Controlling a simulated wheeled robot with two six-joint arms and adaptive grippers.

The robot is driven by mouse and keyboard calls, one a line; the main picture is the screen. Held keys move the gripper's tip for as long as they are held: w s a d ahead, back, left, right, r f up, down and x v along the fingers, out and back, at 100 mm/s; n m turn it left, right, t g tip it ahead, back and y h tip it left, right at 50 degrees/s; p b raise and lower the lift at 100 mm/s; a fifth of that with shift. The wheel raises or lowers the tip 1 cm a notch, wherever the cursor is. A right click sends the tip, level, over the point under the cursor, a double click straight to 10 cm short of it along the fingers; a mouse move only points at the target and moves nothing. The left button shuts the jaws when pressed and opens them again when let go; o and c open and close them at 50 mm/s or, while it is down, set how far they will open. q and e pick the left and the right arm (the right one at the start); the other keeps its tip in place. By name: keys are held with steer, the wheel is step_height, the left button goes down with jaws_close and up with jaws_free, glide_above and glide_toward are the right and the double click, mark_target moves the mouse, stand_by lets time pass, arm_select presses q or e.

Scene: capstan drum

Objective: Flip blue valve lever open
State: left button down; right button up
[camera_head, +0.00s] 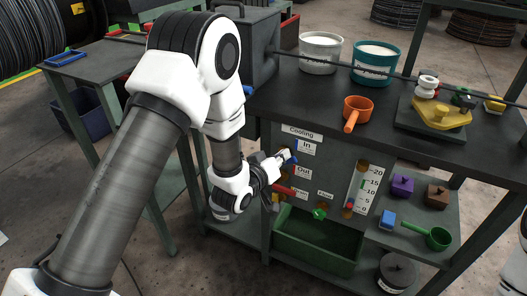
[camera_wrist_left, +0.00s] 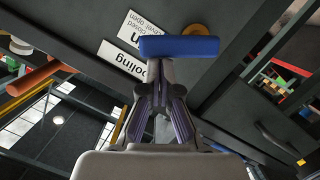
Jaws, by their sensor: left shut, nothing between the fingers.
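The blue valve lever (camera_head: 293,160) is on the grey cooling panel (camera_head: 335,160), beside the "In" label. In the left wrist view the lever (camera_wrist_left: 180,46) is a blue bar lying across the picture, with a brass disc (camera_wrist_left: 202,45) behind its right part. My left gripper (camera_head: 279,158) is at the lever in the head view. In the left wrist view its shut, empty fingertips (camera_wrist_left: 160,68) are just below the bar's left half. I cannot tell whether they touch it. My right gripper is out of view.
A red lever (camera_head: 285,190) sits lower on the panel by the "Out" label, with a green knob (camera_head: 319,214) further down. A green trough (camera_head: 315,245) is below. An orange ladle (camera_head: 357,110) lies on the dark tabletop (camera_head: 300,97) above.

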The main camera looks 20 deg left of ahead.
mark_target(292, 163)
arm_select(q)
steer(key=m, duration=0.1)
steer(key=d+f+m+y, duration=0.1)
steer(key=m, duration=0.1)
steer(key=shift+d+f+b, duration=0.1)
steer(key=shift+d+b, duration=0.15)
steer(key=shift+b, duration=0.05)
steer(key=shift+d+f, duration=0.35)
steer(key=shift+f, duration=0.05)
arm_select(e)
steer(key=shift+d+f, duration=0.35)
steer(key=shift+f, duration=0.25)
arm_select(q)
steer(key=shift+s+d+f+b, duration=0.1)
steer(key=shift+f+b, duration=0.1)
steer(key=shift+b, duration=0.15)
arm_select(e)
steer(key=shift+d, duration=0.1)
arm_select(q)
steer(key=shift+r+p, duration=0.35)
steer(key=s+r+p, duration=0.1)
steer(key=s+r, duration=0.5)
steer(key=s, duration=0.3)
steer(key=shift+s, duration=0.25)
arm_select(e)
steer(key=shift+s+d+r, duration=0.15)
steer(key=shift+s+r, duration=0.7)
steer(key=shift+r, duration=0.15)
